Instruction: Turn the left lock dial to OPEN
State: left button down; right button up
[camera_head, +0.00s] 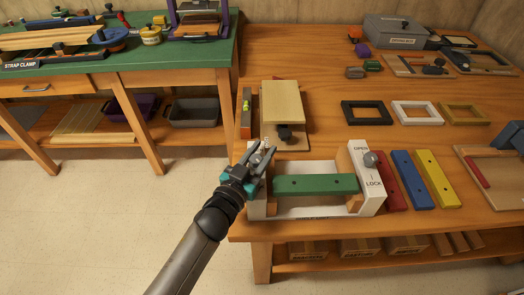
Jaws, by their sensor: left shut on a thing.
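A white clamp fixture (300,210) stands at the table's front left corner, with a green bar (315,185) lying across it between two end blocks. The right end block carries a grey lock dial (371,159) and the printed words OPEN, at the top, and LOCK, lower down. My left gripper (262,157) is at the left end block, shut on the left lock dial. The gripper covers most of that dial and its markings, so I cannot tell which way it points. My right gripper is not in view.
Red (388,187), blue (410,179) and yellow (438,179) bars lie right of the fixture. A wooden block on a board (283,102) stands behind it. Black (366,112), white (416,113) and yellow (465,113) frames lie farther back. A green-topped bench (150,53) is at left.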

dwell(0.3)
pick_arm(q)
jog(key=c, duration=0.5)
grip_release()
jog(key=shift+m+g+h, duration=0.3)
jog(key=shift+h, duration=0.1)
